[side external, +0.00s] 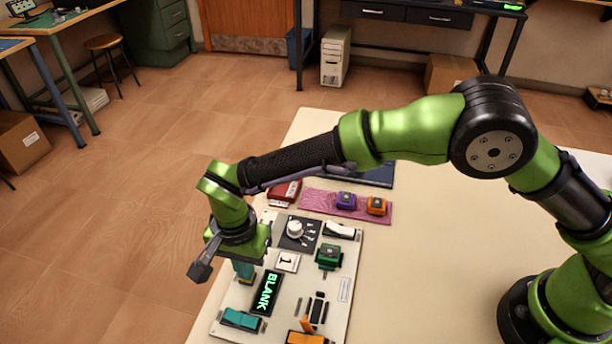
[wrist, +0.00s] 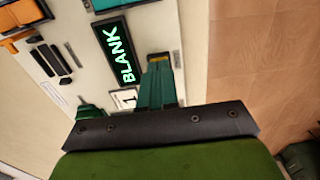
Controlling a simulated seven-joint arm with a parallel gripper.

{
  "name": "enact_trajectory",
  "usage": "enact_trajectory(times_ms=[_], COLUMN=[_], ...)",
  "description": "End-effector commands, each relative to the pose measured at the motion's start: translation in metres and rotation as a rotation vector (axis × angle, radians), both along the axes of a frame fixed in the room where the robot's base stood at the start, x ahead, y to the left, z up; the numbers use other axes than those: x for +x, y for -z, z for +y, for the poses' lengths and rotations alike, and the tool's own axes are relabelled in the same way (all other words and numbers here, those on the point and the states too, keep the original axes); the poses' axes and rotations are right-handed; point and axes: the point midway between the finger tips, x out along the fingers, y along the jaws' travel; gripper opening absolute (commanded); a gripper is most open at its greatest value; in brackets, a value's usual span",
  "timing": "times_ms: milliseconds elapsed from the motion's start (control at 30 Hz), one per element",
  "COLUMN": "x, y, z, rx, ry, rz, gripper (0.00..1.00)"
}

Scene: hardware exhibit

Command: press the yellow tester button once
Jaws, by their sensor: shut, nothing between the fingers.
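My gripper (side external: 243,272) points down at the left edge of a pale panel (side external: 345,265), beside the dark display reading BLANK (side external: 266,292). In the wrist view, its teal fingers (wrist: 160,75) are shut together with nothing between them. A small yellow patch (wrist: 158,57) shows just past the fingertips, likely the yellow tester button. The fingers hide part of it, and I cannot tell whether they touch it. In the side view, I cannot make it out behind the gripper.
The panel also holds a white dial (side external: 295,229), a number 1 tile (side external: 288,262), a green block (side external: 328,256), a teal switch (side external: 241,320) and an orange switch (side external: 304,338).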

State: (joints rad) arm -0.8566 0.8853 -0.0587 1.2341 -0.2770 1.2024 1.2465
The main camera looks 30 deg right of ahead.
Motion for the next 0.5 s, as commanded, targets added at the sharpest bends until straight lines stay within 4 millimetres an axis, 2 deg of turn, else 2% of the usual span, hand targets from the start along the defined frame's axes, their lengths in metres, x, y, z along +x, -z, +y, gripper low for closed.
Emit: enact_trajectory(times_ms=[500], x=[0.000], y=[-0.046], z=[0.000], rx=[0.001], ry=[0.000], rz=[-0.002], gripper=[0.00])
